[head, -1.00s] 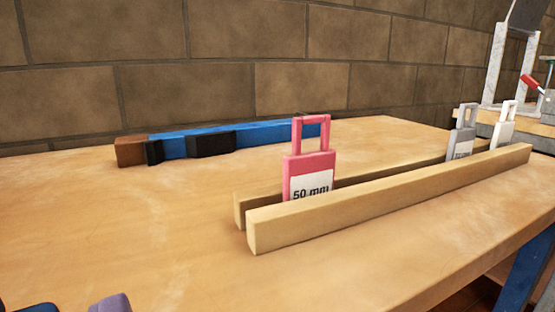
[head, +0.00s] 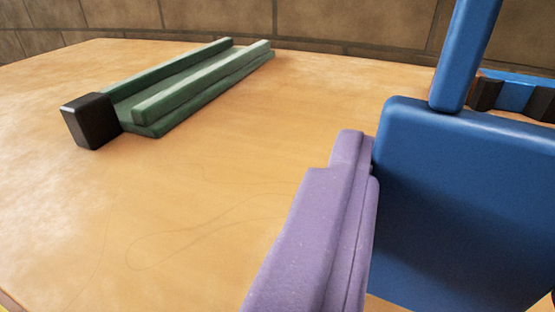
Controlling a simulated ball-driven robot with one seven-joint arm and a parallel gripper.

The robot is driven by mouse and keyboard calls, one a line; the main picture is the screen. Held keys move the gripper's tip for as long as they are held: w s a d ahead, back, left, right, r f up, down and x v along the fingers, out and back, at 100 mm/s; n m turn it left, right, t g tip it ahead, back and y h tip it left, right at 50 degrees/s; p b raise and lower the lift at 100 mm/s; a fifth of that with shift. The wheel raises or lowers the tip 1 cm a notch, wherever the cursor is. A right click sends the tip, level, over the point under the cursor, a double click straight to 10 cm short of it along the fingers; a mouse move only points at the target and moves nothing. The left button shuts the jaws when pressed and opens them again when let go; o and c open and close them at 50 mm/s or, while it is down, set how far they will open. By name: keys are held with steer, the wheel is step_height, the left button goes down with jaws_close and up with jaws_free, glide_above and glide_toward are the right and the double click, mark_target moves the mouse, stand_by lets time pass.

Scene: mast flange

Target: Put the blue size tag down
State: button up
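The blue size tag (head: 460,200) fills the lower right of the head view, very close to the camera. It is a thick blue plate with a blue bar of its handle rising from its top edge, and it stands roughly upright. My gripper (head: 358,165) shows as one purple finger lying against the tag's left edge. The other finger is hidden, and the gripper appears shut on the tag. The tag's lower edge runs partly out of the picture, so its gap to the table cannot be judged.
A green double-railed holder (head: 190,90) with a black end block (head: 90,120) lies on the wooden table (head: 170,210) at the far left. A blue bar with black pieces (head: 510,92) shows behind the tag. The table's middle left is clear. A block wall stands behind.

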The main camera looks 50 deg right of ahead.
steer(key=shift+w+d+f, duration=0.1)
steer(key=shift+w+d, duration=0.1)
steer(key=shift+w, duration=0.4)
steer(key=shift+w+d+f, duration=0.1)
steer(key=shift+w+d, duration=0.05)
steer(key=shift+w, duration=0.4)
steer(key=shift+w+f+b, duration=0.1)
steer(key=shift+f+b, duration=0.1)
steer(key=shift+b, duration=0.15)
step_height(320, 180, down, 3)
steer(key=shift+f+b, duration=0.1)
steer(key=shift+b, duration=0.8)
steer(key=o, duration=1.2)
